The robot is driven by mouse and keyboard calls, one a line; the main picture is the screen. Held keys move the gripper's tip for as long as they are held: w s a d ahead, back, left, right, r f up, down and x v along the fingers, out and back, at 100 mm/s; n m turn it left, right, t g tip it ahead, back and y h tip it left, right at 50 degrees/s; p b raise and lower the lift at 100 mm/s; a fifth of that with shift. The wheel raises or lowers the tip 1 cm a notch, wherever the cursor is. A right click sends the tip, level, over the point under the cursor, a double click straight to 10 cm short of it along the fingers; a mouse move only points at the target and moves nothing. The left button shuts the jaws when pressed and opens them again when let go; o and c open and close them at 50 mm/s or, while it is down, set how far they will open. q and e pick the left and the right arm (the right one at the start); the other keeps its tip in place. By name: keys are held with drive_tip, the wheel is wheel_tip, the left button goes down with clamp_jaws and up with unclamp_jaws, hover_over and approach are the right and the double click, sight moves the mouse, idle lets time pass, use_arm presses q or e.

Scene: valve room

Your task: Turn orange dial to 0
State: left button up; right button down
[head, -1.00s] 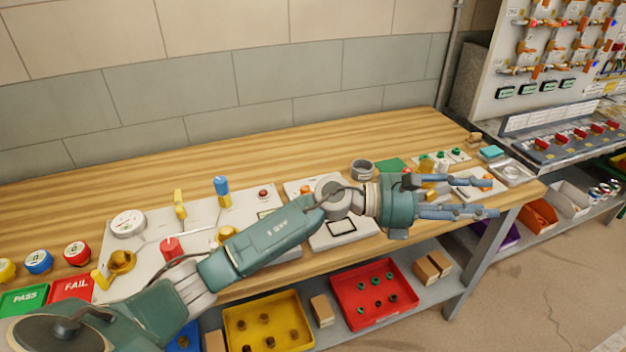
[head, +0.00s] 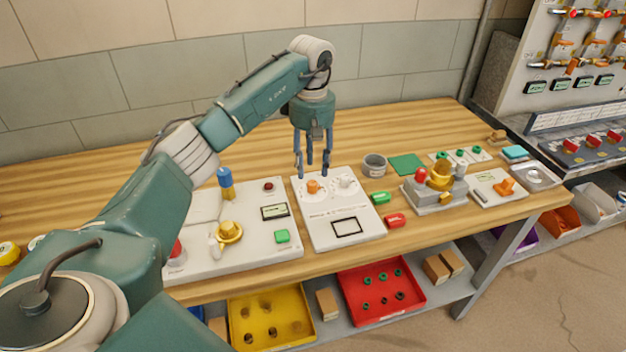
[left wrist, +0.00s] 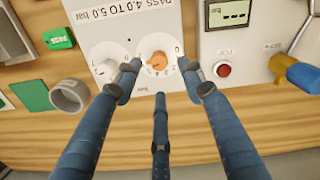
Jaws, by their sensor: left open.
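The orange dial (head: 313,187) sits on a white panel (head: 318,215) on the wooden bench, beside a white dial (head: 345,182). My left gripper (head: 313,170) points down above the back edge of this panel, just behind the orange dial. In the left wrist view the orange dial (left wrist: 158,62) shows between and beyond the open fingers of the gripper (left wrist: 158,85), with small marks printed around it. The white dial (left wrist: 104,66) is by one fingertip. The fingers are apart and hold nothing. I cannot tell whether a fingertip touches the panel. My right gripper is not in view.
A panel with a yellow valve knob (head: 229,232) and blue handle (head: 225,180) stands to the left. A grey cup (head: 375,165), green block (head: 381,198), red block (head: 395,220) and a metal fixture (head: 435,195) stand to the right. The bench behind is clear.

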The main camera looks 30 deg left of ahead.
sight(312, 183)
use_arm(q)
drive_tip(key=shift+f+p, duration=0.55)
drive_tip(key=shift+f, duration=2.65)
drive_tip(key=shift+c, duration=0.2)
clamp_jaws()
